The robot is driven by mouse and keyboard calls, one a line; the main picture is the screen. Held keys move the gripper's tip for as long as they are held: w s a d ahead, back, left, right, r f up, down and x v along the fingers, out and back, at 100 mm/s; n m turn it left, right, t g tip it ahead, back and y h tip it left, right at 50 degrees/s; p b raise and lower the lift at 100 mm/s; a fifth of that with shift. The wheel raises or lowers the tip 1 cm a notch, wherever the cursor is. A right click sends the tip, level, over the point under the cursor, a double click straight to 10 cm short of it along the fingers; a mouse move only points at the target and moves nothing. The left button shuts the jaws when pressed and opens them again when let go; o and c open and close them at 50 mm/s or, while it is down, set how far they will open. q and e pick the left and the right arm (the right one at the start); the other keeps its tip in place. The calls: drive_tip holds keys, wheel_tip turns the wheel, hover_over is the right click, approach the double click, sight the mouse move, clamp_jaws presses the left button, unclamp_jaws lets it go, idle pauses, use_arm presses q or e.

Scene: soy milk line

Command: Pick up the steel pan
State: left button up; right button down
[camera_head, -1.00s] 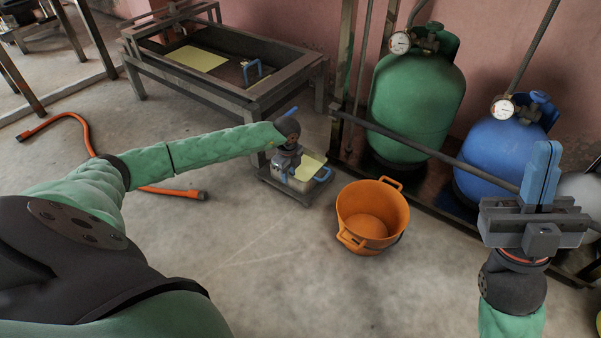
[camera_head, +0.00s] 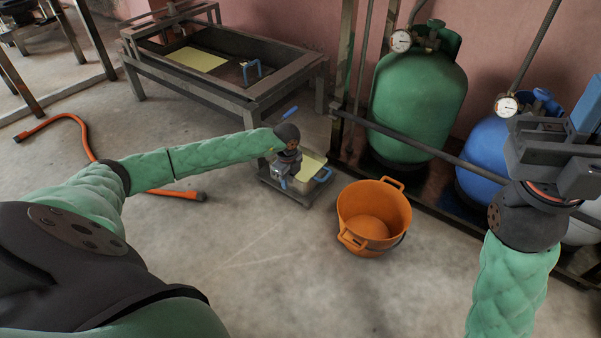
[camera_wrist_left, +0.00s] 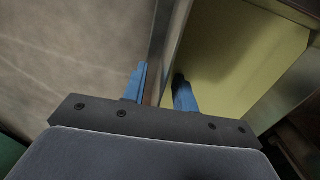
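The steel pan (camera_head: 304,184) is a small grey box with yellowish contents (camera_head: 312,162) and a blue handle (camera_head: 323,174) on its right. It sits on a low dark stand. My left gripper (camera_head: 284,178) points down at its left side. In the left wrist view the blue fingers (camera_wrist_left: 160,90) straddle the pan's wall (camera_wrist_left: 172,40), one outside and one over the yellow inside. A gap shows between the fingers, so they look open. My right gripper (camera_head: 588,108) is at the right edge, away from the pan, its fingertips partly cut off.
An orange bucket (camera_head: 373,222) stands close right of the pan. Behind are a large framed trough (camera_head: 235,88), a green tank (camera_head: 417,105) and a blue tank (camera_head: 487,150) behind a dark rail. An orange hose (camera_head: 88,140) lies at left. The front floor is clear.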

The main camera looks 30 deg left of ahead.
use_arm(q)
clamp_jaws()
idle(1.4)
drive_tip(key=shift+r, duration=0.1)
